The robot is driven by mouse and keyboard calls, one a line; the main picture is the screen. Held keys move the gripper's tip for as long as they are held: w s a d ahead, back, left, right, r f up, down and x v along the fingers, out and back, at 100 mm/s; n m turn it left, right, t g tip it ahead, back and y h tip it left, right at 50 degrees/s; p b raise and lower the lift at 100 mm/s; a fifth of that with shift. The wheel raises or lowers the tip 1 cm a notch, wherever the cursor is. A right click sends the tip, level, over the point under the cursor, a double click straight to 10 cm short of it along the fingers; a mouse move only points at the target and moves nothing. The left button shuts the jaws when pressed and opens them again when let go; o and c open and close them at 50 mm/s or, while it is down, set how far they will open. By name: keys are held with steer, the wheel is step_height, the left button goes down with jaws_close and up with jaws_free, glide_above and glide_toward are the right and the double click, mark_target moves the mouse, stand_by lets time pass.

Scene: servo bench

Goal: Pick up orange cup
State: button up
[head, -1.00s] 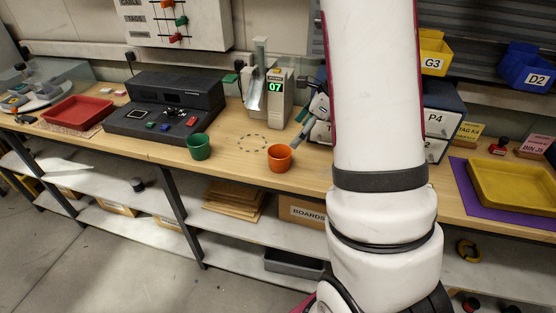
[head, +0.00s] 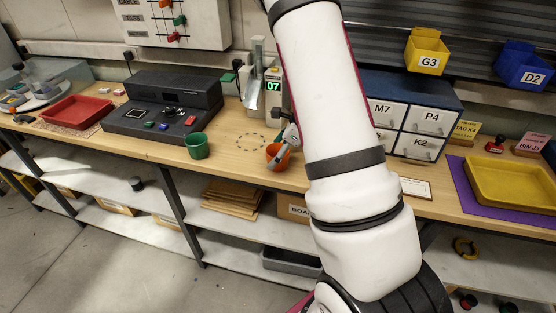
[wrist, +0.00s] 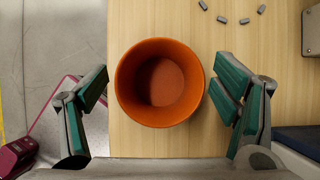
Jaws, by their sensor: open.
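The orange cup (head: 272,158) stands upright on the wooden bench near its front edge, partly hidden by my gripper in the head view. In the wrist view the cup (wrist: 160,84) is seen from above and looks empty. My gripper (wrist: 162,88) is open, with one green-padded finger to the left of the cup and the other to its right. Gaps show between the cup and both fingers. In the head view my gripper (head: 285,146) is at the cup, its fingers mostly hidden.
A green cup (head: 197,146) stands to the left on the bench. A ring of grey marks (head: 250,141) lies behind the two cups. A dispenser with a green "07" display (head: 273,86) stands behind. A drawer cabinet (head: 410,115) is to the right.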

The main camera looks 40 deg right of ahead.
steer(key=c, duration=1.3)
steer(key=shift+o, duration=0.2)
steer(key=shift+r, duration=0.1)
